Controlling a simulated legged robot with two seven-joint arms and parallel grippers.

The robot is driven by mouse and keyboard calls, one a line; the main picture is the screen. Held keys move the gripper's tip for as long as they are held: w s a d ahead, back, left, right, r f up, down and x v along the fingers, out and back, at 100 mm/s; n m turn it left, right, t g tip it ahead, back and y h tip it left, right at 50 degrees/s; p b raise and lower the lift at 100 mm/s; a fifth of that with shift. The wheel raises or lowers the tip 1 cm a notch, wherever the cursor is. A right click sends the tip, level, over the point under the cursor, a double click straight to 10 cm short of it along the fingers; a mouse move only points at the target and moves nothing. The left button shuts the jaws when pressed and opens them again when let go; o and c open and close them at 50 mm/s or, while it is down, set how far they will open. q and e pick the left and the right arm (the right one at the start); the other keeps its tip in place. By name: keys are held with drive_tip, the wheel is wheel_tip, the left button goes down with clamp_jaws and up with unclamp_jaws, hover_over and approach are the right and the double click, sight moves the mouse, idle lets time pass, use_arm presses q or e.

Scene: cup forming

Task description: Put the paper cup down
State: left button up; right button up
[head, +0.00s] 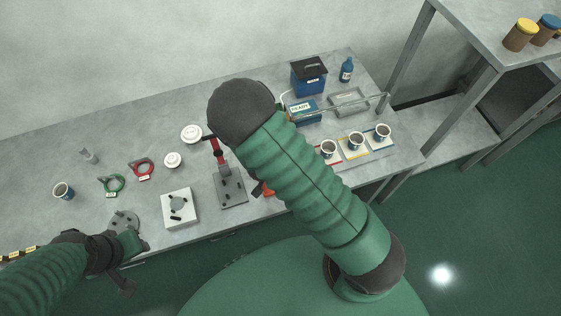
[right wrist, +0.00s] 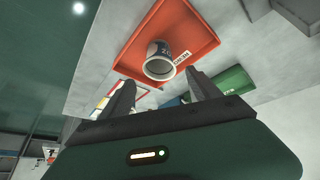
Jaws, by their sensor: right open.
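A paper cup (right wrist: 160,62), white with a blue band and lettering, is in the red tray (right wrist: 190,22) in the right wrist view, its open mouth towards the camera. My right gripper (right wrist: 163,88) is open, with its two fingers apart on either side of the view and the cup between and beyond their tips. I cannot tell whether any finger touches it. In the head view my right arm hides this gripper and the cup; only a sliver of the red tray (head: 268,189) shows. My left gripper (head: 118,257) is at the table's front left edge, its jaws unclear.
Cups of dark contents (head: 328,148) stand on coloured mats at the right. Another cup (head: 63,191) stands at the far left. A red lever press (head: 228,180), white block (head: 180,208) and blue box (head: 308,77) occupy the table. A green tray (right wrist: 233,80) lies beside the red one.

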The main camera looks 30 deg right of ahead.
drive_tip(key=s+a+r+n+y+p, duration=0.1)
drive_tip(key=a+r+n+y+p, duration=0.15)
drive_tip(key=a+r, duration=0.4)
drive_tip(key=a+r+n+y+p, duration=0.1)
drive_tip(key=a+r+n+y, duration=0.25)
drive_tip(key=r, duration=0.65)
use_arm(q)
wheel_tip(320, 180, up, 6)
drive_tip(key=d, duration=0.1)
use_arm(e)
drive_tip(key=s+d+r+n+h, duration=0.1)
drive_tip(key=s+d+r+n, duration=0.35)
drive_tip(key=s+r, duration=0.3)
use_arm(q)
drive_tip(key=s+a+b+x, duration=0.1)
drive_tip(key=s+b+x, duration=0.1)
drive_tip(key=b+x, duration=0.8)
drive_tip(key=shift+s+f, duration=0.2)
drive_tip(key=shift+f, duration=0.45)
use_arm(e)
wheel_tip(320, 180, down, 11)
drive_tip(key=shift+w+a, duration=0.25)
drive_tip(key=shift+w, duration=0.1)
